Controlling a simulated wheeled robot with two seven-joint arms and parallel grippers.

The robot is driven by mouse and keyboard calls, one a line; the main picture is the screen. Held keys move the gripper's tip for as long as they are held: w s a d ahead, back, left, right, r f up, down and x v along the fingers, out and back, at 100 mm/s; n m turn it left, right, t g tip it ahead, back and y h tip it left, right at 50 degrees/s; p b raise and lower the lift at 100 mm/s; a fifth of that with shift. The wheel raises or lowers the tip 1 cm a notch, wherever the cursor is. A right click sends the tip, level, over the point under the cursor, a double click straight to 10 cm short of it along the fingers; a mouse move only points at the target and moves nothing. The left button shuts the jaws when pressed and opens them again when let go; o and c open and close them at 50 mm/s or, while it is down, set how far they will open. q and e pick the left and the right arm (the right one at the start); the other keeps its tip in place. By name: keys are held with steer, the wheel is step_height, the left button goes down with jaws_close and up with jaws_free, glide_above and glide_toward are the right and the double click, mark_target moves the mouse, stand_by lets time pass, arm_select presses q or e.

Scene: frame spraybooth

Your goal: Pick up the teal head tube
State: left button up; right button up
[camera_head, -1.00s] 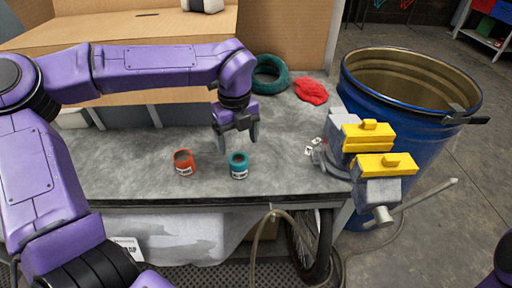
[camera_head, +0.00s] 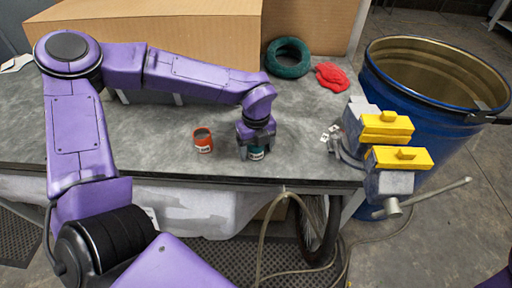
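The teal head tube (camera_head: 257,154) stands on the grey workbench (camera_head: 110,157) near its front edge. It is short, with a white label, and its upper part is hidden by my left gripper. My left gripper (camera_head: 257,150) points down over the tube, with its fingers at the tube's sides. I cannot tell whether the fingers press on it.
An orange-red tube (camera_head: 203,141) stands just left of the teal one. A vise with yellow jaws (camera_head: 388,125) sits at the bench's right end, by a blue drum (camera_head: 420,112). A green ring (camera_head: 288,58) and a red cloth (camera_head: 331,76) lie behind. A cardboard box (camera_head: 150,40) stands at the back.

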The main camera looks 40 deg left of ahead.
arm_select(q)
steer(key=c, duration=0.9)
steer(key=shift+c, duration=0.2)
